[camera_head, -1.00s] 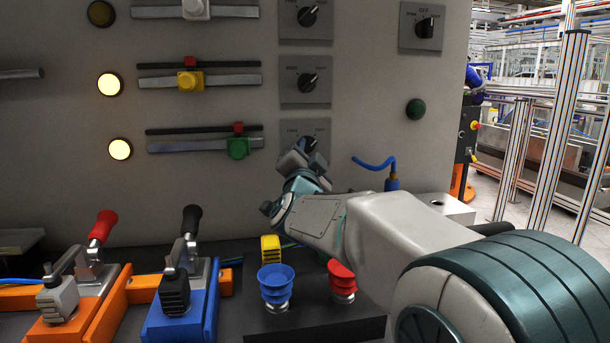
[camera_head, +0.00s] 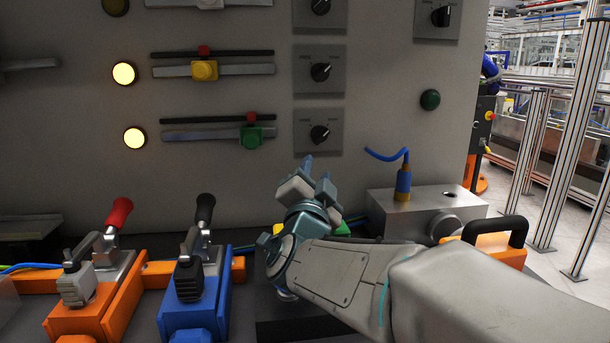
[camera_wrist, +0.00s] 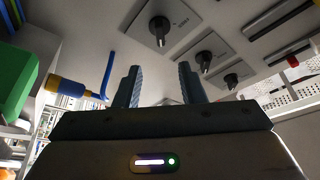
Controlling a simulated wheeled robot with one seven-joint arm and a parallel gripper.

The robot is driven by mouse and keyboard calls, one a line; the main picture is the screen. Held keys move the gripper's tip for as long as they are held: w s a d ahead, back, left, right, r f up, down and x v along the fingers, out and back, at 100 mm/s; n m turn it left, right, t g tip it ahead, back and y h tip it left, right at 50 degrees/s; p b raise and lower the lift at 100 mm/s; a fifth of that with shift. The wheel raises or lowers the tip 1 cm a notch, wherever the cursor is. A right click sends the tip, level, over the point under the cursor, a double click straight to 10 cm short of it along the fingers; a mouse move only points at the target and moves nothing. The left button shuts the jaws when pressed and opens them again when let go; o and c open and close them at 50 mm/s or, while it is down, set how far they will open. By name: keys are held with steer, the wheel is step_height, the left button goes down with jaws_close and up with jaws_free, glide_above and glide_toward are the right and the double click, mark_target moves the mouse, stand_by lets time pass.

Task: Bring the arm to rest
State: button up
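My gripper (camera_head: 312,174) points up in front of the grey panel (camera_head: 400,140), below the lowest rotary knob (camera_head: 319,135). Its fingers stand apart with nothing between them in the wrist view (camera_wrist: 160,82). It looks open and empty. A gap shows between the fingers and the lowest knob in the head view. My forearm crosses the lower right and hides part of the bench, including most of the things behind it.
A metal block (camera_head: 426,208) with a blue plug (camera_head: 403,182) stands right of my gripper. An orange part with a black handle (camera_head: 497,232) is beside my arm. Orange (camera_head: 95,300) and blue (camera_head: 196,310) toggle clamps stand at left. Slider rails with a green slider (camera_head: 251,137) are above left.

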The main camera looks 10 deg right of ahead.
steer(key=shift+r, duration=0.15)
steer(key=s+d+n+g+y+p, duration=0.2)
steer(key=s+n+g+p, duration=0.4)
steer(key=s+p, duration=0.5)
steer(key=s+d+r+n+g+y+p, duration=0.1)
steer(key=s+n+g+y+p, duration=0.3)
steer(key=s+g+p, duration=0.7)
steer(key=s+d+n+p, duration=0.1)
steer(key=n+p, duration=0.1)
steer(key=p, duration=0.4)
steer(key=shift+s+r+n, duration=0.2)
steer(key=shift+s+n, duration=0.1)
steer(key=shift+n, duration=0.1)
